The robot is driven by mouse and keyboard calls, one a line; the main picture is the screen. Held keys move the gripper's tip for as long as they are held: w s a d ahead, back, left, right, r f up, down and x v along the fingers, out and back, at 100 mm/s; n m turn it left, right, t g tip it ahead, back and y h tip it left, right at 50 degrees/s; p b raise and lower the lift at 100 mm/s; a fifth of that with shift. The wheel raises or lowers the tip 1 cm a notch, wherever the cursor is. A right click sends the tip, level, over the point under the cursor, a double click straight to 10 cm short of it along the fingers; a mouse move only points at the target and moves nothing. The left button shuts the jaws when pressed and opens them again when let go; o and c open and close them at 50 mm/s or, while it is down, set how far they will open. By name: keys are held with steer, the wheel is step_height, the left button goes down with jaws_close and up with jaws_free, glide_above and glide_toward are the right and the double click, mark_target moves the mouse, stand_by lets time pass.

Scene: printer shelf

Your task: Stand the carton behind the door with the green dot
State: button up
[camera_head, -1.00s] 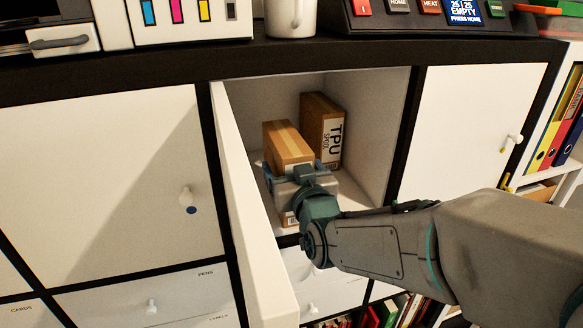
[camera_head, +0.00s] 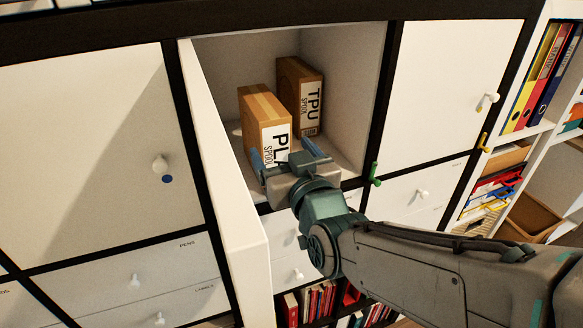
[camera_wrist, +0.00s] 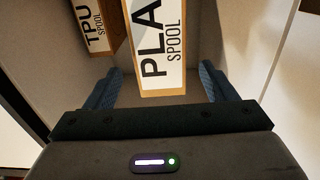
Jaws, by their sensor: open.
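A brown carton labelled PLA SPOOL (camera_head: 262,105) stands upright in the open middle compartment (camera_head: 345,70). Its label also faces me in the wrist view (camera_wrist: 158,45). A second brown carton labelled TPU (camera_head: 311,97) stands to its right and farther back. My gripper (camera_head: 285,152) is at the compartment's front, before the PLA carton. In the wrist view my gripper (camera_wrist: 160,76) has its two blue fingers spread, with nothing clamped between them. The open white door (camera_head: 222,150) stands at the compartment's left. I see no green dot.
The left door (camera_head: 95,150) is shut and has a blue dot (camera_head: 167,179) under its knob. The right door (camera_head: 450,90) is shut. A green hook (camera_head: 375,174) and a yellow hook (camera_head: 484,142) stick out at the frame. Drawers lie below.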

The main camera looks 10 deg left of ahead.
steer(key=shift+s+d+f+b, duration=0.15)
steer(key=shift+s+d+b, duration=0.2)
steer(key=shift+s+b, duration=0.15)
steer(key=shift+b+v, duration=0.85)
steer(key=shift+v, duration=0.35)
steer(key=shift+a, duration=0.1)
steer(key=s+d+f+m+g+h, duration=0.3)
steer(key=d+f+g+h, duration=0.5)
steer(key=d+f, duration=0.8)
steer(key=s+d+f+m+g+h, duration=0.1)
steer(key=s+d+m+g, duration=0.2)
steer(key=d, duration=0.4)
steer(key=s+g, duration=0.1)
steer(key=s, duration=0.1)
steer(key=shift+s+h, duration=0.3)
